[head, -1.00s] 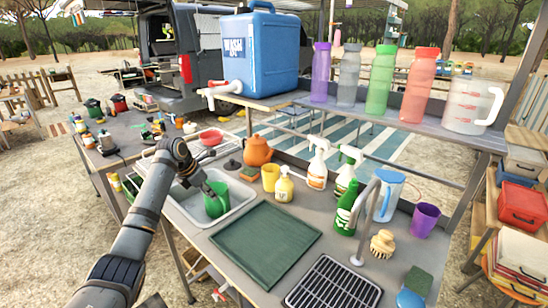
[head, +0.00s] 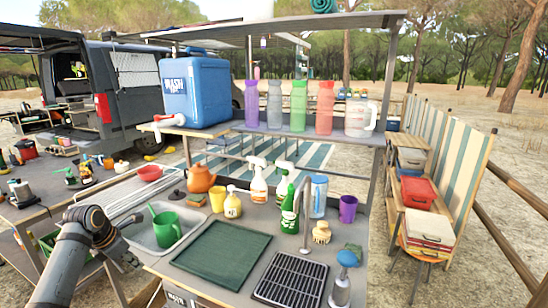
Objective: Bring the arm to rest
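My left arm comes in from the lower left, and its gripper (head: 126,260) hangs at the front left edge of the sink counter, apart from the things on it. The fingers are small and dark, so I cannot tell whether they are open or shut. A green mug (head: 167,230) stands in the white sink basin (head: 191,218), with a green handle-like piece sticking up beside it. My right gripper is out of view.
The counter holds a dark green mat (head: 222,254), a black drain rack (head: 291,280), a tap, spray bottles, an orange teapot (head: 200,179) and a purple cup (head: 348,208). A shelf above carries a blue water container (head: 196,92), several bottles and a jug (head: 360,118).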

